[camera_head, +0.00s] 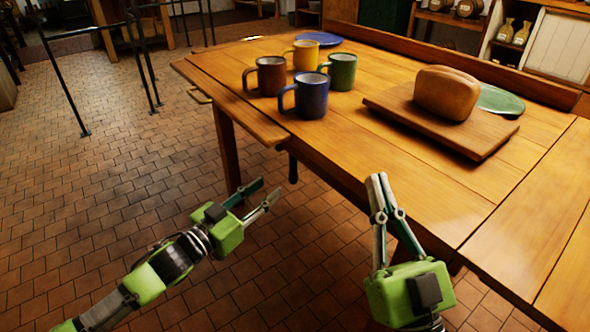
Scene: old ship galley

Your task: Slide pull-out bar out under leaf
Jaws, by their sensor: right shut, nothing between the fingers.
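The wooden table (330,143) fills the right half of the head view. A narrow leaf-like board (232,104) runs along its left side, level with or just below the top. I cannot pick out a separate pull-out bar for certain. My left gripper (271,187) is open and empty, in front of the table's left side, below the board's near corner in the picture. My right gripper (379,177) is shut and empty, its fingers pointing up in the picture in front of the table's near edge.
Brown (266,76), yellow (305,55), green (341,72) and blue (308,95) mugs stand near the board. A bread loaf (446,93) sits on a cutting board (440,125). Blue (320,39) and green (500,100) plates lie farther back.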

